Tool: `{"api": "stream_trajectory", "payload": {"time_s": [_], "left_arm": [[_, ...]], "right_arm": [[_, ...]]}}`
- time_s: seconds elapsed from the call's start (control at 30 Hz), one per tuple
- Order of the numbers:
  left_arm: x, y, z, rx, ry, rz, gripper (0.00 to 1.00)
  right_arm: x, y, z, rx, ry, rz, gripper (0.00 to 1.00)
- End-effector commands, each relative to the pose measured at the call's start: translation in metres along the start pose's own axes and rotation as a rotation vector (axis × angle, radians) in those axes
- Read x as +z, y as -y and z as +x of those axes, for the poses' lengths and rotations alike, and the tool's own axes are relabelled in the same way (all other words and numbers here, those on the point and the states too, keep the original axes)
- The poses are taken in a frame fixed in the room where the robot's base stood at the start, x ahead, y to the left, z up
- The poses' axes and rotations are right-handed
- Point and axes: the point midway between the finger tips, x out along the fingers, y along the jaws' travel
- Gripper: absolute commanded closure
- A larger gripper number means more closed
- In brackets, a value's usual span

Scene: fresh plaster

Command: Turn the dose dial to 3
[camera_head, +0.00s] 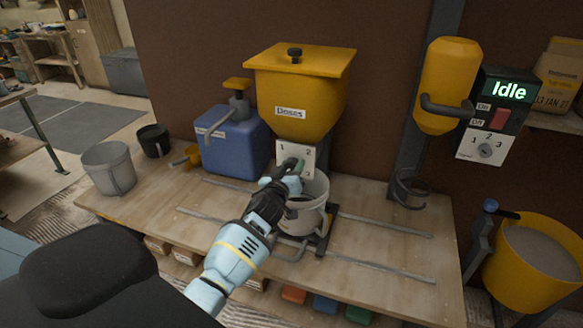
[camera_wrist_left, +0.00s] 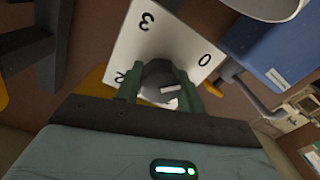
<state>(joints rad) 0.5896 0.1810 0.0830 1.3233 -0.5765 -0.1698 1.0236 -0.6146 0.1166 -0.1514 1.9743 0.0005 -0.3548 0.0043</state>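The dose dial is a grey knob (camera_wrist_left: 160,78) on a white plate (camera_head: 284,149) below the yellow hopper (camera_head: 290,90). The wrist view shows 3, 0 and a partly covered 2 on the plate; the head view shows 1 and 2. A white mark on the knob lies on the side away from the 3, seemingly toward the hidden 1. My left gripper (camera_head: 292,166) is at the plate, its two green fingers on either side of the knob and apparently touching it. My right gripper is not in view.
A white bucket (camera_head: 318,205) stands below the hopper, close to my left gripper. A blue jug (camera_head: 232,145), grey bucket (camera_head: 110,168) and black cup (camera_head: 154,140) stand to the left. A mixer's control box (camera_head: 492,117) reads Idle at right.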

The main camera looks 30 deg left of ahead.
Motion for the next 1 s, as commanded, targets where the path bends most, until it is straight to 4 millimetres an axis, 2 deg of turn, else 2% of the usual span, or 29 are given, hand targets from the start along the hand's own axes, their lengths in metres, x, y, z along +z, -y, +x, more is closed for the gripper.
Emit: {"api": "stream_trajectory", "payload": {"time_s": [0.03, 0.13, 0.37, 0.57, 1.0], "left_arm": [[0.0001, 0.0001, -0.0001, 0.0, 0.0, 0.0, 0.73], [0.0001, 0.0001, -0.0001, 0.0, 0.0, 0.0, 0.85], [0.0002, 0.0001, -0.0002, 0.0, 0.0, 0.019, 0.85], [0.0004, 0.0002, -0.0002, 0.0, 0.0, 0.101, 0.85], [0.0005, 0.0007, -0.0002, -0.001, 0.001, 0.482, 0.85]], "right_arm": [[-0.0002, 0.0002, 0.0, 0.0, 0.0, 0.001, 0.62], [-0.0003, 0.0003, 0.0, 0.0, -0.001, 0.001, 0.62], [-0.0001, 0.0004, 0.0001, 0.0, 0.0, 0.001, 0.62], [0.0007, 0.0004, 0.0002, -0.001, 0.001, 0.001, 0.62], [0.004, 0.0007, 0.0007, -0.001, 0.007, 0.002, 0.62]]}}
